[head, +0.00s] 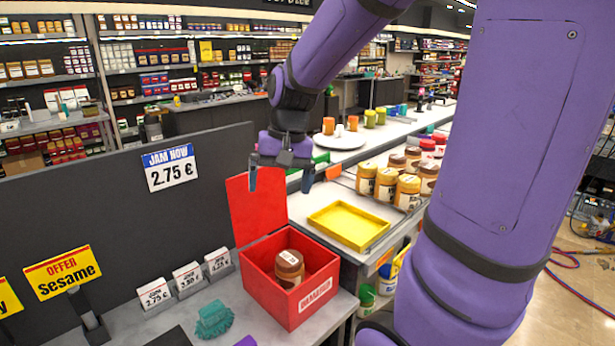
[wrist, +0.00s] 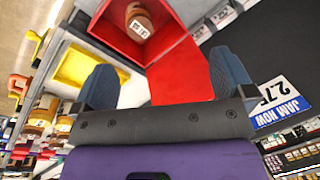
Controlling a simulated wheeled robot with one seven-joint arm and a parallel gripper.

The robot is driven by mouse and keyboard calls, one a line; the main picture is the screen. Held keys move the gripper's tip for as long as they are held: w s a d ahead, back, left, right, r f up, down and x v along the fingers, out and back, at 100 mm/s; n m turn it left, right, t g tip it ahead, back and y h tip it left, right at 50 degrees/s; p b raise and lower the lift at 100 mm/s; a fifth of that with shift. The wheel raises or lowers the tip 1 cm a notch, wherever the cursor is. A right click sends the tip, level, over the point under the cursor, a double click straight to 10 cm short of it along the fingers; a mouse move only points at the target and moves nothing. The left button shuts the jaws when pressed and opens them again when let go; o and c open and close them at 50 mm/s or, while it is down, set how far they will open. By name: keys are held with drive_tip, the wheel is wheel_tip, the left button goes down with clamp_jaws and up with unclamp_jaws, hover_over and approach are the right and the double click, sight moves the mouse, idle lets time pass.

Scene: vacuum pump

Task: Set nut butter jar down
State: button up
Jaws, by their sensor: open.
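A nut butter jar (head: 289,268) with a brown lid stands inside the red box (head: 290,319), whose lid is open at the back. The jar also shows in the wrist view (wrist: 138,20), inside the red box (wrist: 110,30). My gripper (head: 281,181) is open and empty, above and behind the box near its raised lid (head: 257,207). In the wrist view the two blue fingertips of my gripper (wrist: 163,78) are spread wide with nothing between them. The jar's lower part is hidden by the box wall in the head view.
A yellow tray (head: 350,226) lies right of the box. Several other jars (head: 386,184) stand behind it on the counter.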

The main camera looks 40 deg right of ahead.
drive_tip(key=s+a+r+n+t, duration=0.2)
drive_tip(key=s+r+n, duration=0.1)
drive_tip(key=s, duration=0.4)
drive_tip(key=s+a+r+n+t+h, duration=0.1)
drive_tip(key=s+a+r+n+t, duration=0.1)
drive_tip(key=s, duration=0.4)
wheel_tip(320, 180, up, 2)
drive_tip(key=shift+s+a+r+n+h, duration=0.15)
drive_tip(key=shift+s+a+n+h, duration=0.2)
drive_tip(key=shift+a, duration=0.3)
